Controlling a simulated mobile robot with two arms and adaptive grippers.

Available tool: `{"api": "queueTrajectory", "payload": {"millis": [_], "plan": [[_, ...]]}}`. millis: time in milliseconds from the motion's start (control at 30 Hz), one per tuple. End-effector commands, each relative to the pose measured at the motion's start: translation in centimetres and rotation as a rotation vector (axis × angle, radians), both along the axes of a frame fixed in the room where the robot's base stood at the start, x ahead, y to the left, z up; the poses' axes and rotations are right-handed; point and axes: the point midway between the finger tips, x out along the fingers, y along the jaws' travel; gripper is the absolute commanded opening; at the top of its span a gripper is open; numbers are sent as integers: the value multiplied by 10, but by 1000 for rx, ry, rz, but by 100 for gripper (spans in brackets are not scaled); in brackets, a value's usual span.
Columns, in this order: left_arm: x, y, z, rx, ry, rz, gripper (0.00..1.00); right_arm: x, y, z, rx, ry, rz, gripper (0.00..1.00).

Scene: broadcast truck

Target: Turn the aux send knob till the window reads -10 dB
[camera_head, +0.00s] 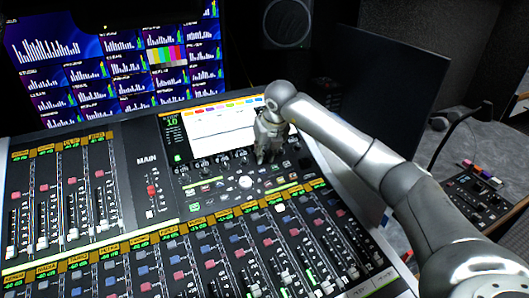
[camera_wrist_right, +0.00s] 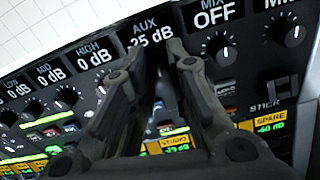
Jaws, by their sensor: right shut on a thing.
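My right gripper (camera_head: 264,154) reaches down onto the upper right of the mixing console, below the white screen. In the right wrist view its two dark fingers (camera_wrist_right: 156,62) close in under the AUX window (camera_wrist_right: 152,38), around the place of the aux send knob. The knob itself is hidden by the fingers. My left gripper is not in view.
The MIX knob (camera_wrist_right: 224,51) under an OFF window stands close right of the fingers, and the HIGH knob (camera_wrist_right: 101,88) to the left. The console's screen (camera_head: 220,126) is behind. Faders fill the front. A dark panel (camera_head: 385,95) stands to the right.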

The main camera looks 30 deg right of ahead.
Motion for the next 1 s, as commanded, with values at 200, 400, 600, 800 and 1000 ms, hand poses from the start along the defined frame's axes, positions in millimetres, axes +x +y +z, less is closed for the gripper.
{"api": "queueTrajectory", "payload": {"millis": [200, 400, 600, 800, 1000], "plan": [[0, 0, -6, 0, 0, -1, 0, 0, -1, 0, 71, -7, -169, 0], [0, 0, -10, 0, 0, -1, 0, 0, -2, 0, 146, -11, -344, 0], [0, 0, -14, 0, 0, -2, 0, 0, -2, 0, 217, -15, -513, 0], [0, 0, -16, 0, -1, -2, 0, 0, -2, 0, 278, -20, -656, 0], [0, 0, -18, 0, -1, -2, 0, 0, -2, 1, 322, -22, -759, 0]]}}
